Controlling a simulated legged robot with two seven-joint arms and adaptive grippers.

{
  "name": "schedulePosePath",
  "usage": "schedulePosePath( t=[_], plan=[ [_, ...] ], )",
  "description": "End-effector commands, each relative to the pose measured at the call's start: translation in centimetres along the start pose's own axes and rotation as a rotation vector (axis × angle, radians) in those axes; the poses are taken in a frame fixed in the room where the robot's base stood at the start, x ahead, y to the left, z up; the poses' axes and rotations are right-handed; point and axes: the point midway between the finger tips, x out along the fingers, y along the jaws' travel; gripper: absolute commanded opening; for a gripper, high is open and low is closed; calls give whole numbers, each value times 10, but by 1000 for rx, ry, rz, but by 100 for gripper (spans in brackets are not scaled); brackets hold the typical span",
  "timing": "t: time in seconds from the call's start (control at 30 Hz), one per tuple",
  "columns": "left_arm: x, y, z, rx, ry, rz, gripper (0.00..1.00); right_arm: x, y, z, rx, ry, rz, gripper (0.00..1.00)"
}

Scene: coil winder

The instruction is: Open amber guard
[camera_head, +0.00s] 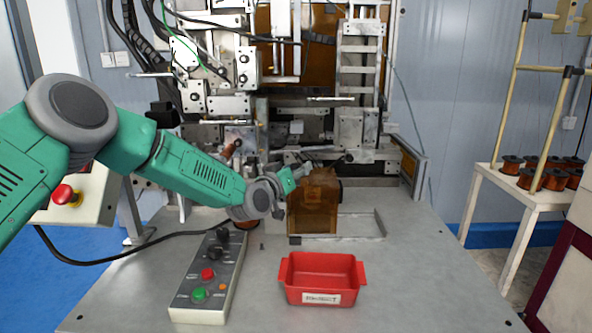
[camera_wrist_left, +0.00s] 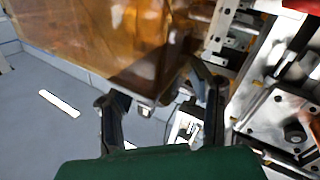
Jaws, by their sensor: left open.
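The amber guard (camera_head: 313,207) is a see-through brown box on the machine's table, right of centre. It fills the upper left of the left wrist view (camera_wrist_left: 95,40). My left gripper (camera_head: 288,190) is at the guard's left side, near its upper part. In the left wrist view its two fingers (camera_wrist_left: 160,98) are apart, with the lower corner of the amber panel showing in the gap between them. I cannot tell whether a finger touches the panel. What is inside the guard is hard to make out. My right gripper is not in view.
A red bin (camera_head: 322,279) stands in front of the guard. A control box (camera_head: 208,278) with red and green buttons lies to its left. The metal winder (camera_head: 355,90) rises behind. Copper spools (camera_head: 530,175) sit on a side stand at right. The table's right front is clear.

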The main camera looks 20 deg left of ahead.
Motion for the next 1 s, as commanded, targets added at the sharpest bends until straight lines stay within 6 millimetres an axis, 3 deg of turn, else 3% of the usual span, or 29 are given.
schedulePosePath(
  t=[0.1, 0.23, 0.47, 0.57, 0.8, 1.0],
  plan=[
    [-1, -1, -1, -1, 1, 0, 46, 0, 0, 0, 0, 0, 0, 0],
    [-1, -2, -1, -1, 1, 0, 0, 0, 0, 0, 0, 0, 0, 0],
    [2, 3, 1, 1, 1, 1, 0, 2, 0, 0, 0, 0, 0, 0],
    [10, 18, 8, 3, 2, 3, 0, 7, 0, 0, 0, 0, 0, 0],
    [41, 75, 28, 5, 3, 4, 0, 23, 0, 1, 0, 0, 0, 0],
    [54, 100, 34, 3, 3, 2, 0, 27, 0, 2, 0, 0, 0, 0]
  ],
)
